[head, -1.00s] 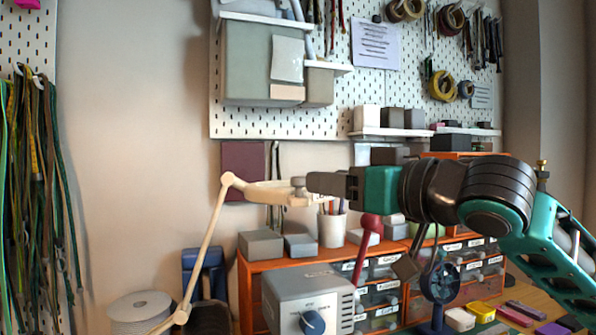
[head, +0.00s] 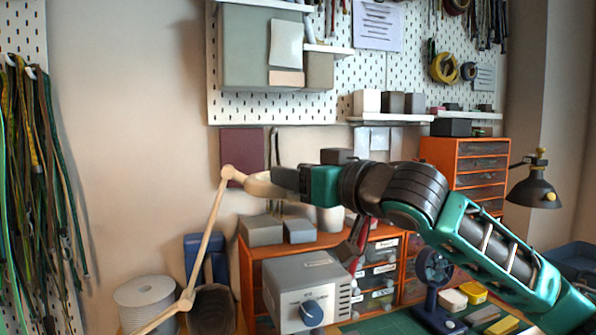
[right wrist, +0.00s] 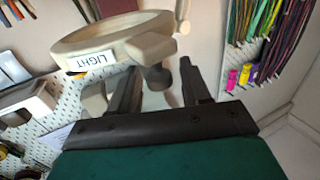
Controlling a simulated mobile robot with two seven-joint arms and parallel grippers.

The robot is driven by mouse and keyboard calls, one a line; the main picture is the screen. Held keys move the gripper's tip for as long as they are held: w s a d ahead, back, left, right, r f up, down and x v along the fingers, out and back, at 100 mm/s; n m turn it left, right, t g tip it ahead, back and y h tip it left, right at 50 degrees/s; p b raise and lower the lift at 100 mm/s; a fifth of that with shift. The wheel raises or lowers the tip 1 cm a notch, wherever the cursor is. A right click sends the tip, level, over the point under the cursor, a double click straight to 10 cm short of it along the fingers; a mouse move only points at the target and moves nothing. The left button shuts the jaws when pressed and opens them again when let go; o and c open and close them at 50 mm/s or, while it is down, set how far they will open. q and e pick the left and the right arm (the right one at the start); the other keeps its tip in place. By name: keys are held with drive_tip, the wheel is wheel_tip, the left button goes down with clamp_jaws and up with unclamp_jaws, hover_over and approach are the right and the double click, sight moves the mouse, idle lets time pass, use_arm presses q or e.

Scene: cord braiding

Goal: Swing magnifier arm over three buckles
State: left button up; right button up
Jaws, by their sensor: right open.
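The cream magnifier arm (head: 207,240) rises from lower left to an elbow, then runs right to its ring head (head: 262,185). In the right wrist view the ring head (right wrist: 110,40) carries a "LIGHT" label and has a dark knob (right wrist: 158,77) under its near side. My right gripper (head: 277,178) is at the ring head, hiding its right part. In the wrist view its two fingers (right wrist: 158,84) are apart, with the knob showing in the gap between them; I cannot tell whether they touch it. My left gripper is not in view. I cannot make out the three buckles.
A grey box with a blue dial (head: 308,290) stands below my right arm. Orange drawers (head: 375,285), a small blue fan (head: 433,280) and a black lamp (head: 535,190) stand to the right. A white spool (head: 146,300) is at lower left. Cords (head: 35,180) hang at left.

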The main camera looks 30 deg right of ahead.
clamp_jaws()
idle(0.4)
